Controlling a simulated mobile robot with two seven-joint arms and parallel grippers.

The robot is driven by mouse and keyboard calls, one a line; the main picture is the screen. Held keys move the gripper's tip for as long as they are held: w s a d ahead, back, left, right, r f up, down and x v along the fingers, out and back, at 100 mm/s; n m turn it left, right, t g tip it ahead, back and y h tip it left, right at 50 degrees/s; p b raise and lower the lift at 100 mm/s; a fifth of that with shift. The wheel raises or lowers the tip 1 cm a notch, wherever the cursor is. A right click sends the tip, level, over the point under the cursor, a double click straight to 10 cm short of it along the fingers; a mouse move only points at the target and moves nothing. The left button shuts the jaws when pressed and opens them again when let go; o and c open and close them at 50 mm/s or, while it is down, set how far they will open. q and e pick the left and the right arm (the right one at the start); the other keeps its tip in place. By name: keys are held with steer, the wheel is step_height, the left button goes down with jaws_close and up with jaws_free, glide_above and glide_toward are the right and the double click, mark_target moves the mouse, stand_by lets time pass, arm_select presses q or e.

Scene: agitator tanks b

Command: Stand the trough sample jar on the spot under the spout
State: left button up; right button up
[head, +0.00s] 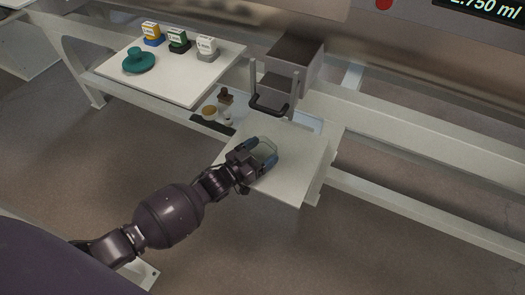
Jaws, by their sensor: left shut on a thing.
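My left gripper (260,153) is over the pale square platform (300,178) at the centre, its two blue-tipped fingers shut on a small clear jar (266,148). The jar looks like glass with a pale rim. The fingers partly hide it, and I cannot tell if its base touches the platform. A grey box-shaped unit (292,62) with a dark handle (270,106) stands behind the platform. I cannot make out a spout or a marked spot. My right gripper is out of view.
Small brown-topped and clear items (226,97) stand between board and platform. White rails (420,205) run right.

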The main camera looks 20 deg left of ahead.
arm_select(q)
steer(key=shift+f, duration=0.1)
steer(key=o, duration=1)
steer(key=shift+r, duration=0.3)
steer(key=shift+p+v, duration=1.2)
steer(key=shift+v, duration=4.8)
